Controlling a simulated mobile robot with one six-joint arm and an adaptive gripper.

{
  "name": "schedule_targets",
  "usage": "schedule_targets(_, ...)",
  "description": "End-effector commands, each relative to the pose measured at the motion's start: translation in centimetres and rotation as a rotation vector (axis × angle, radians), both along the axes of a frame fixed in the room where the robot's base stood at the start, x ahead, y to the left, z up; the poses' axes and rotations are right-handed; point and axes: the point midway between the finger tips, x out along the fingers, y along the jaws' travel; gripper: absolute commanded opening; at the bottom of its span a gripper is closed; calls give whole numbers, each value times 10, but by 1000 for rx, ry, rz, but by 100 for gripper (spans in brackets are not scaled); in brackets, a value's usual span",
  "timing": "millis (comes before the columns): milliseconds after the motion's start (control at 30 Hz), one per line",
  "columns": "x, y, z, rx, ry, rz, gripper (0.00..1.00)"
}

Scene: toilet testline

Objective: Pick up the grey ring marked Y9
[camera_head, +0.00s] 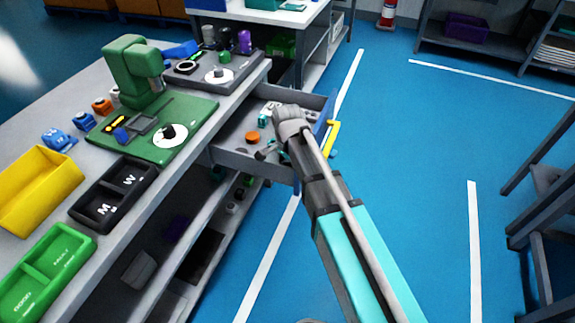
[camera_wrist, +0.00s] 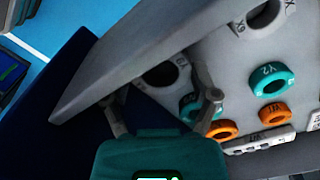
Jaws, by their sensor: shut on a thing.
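My gripper (camera_wrist: 163,88) reaches down into the open drawer (camera_head: 229,160) beside the worktop. In the wrist view its two fingers stand either side of a grey ring (camera_wrist: 172,72) with a dark hole, and are shut on it. A digit like a 9 shows on its left side; the rest of its marking is hidden. Another grey ring (camera_wrist: 250,22) with an X marking lies at the top right.
A teal ring marked Y2 (camera_wrist: 265,77) and orange rings (camera_wrist: 273,113) lie near my gripper, with another teal ring (camera_wrist: 190,106) close by the right finger. The drawer's grey wall (camera_wrist: 130,55) passes close to the left finger. Open blue floor (camera_head: 400,130) lies to the right.

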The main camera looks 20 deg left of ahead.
Motion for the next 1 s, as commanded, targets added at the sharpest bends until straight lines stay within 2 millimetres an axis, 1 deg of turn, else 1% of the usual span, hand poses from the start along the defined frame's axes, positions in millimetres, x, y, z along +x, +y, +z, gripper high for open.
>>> schedule_targets(367,0,0,33,0,0,0,43)
schedule_targets(1000,0,0,108,0,0,1,43)
